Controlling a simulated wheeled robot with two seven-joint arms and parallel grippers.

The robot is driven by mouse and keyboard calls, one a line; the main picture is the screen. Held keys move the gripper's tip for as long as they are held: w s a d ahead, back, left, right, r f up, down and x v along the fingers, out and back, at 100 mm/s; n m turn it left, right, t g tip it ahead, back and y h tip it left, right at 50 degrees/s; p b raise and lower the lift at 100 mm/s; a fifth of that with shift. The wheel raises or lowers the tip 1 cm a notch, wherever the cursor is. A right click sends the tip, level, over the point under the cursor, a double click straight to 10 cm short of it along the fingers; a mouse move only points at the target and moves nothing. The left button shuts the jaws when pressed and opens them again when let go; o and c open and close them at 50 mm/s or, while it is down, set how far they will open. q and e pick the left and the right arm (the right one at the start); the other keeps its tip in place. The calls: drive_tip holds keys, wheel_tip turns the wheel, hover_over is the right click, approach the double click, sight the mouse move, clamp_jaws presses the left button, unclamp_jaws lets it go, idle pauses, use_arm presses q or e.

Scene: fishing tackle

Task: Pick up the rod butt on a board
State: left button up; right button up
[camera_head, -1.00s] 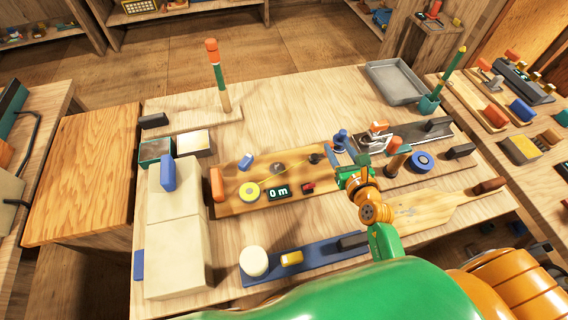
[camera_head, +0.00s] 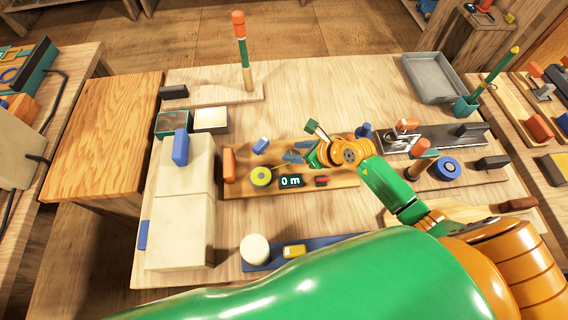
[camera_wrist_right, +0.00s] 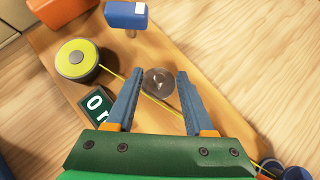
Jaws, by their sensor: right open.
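An upright rod piece with an orange top, green middle and wooden lower part (camera_head: 242,55) stands on a narrow pale board (camera_head: 215,97) at the back left. A shorter upright piece with an orange top (camera_head: 422,148) stands on a board at the right. I cannot tell which is the rod butt. My right gripper (camera_head: 303,145) is open and empty above the middle board (camera_head: 330,185), far from the tall piece. In the right wrist view, its open fingers (camera_wrist_right: 158,75) frame a small round clear disc on that board. My left gripper is not in view.
The middle board carries a yellow reel (camera_head: 261,176), a "0 m" display (camera_head: 290,181) and a blue block. Pale boxes (camera_head: 185,230) stand at the left. A grey tray (camera_head: 435,78) sits at the back right. The table's back middle is clear.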

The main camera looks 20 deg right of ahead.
drive_tip(key=shift+s+r, duration=0.1)
clamp_jaws()
idle(1.2)
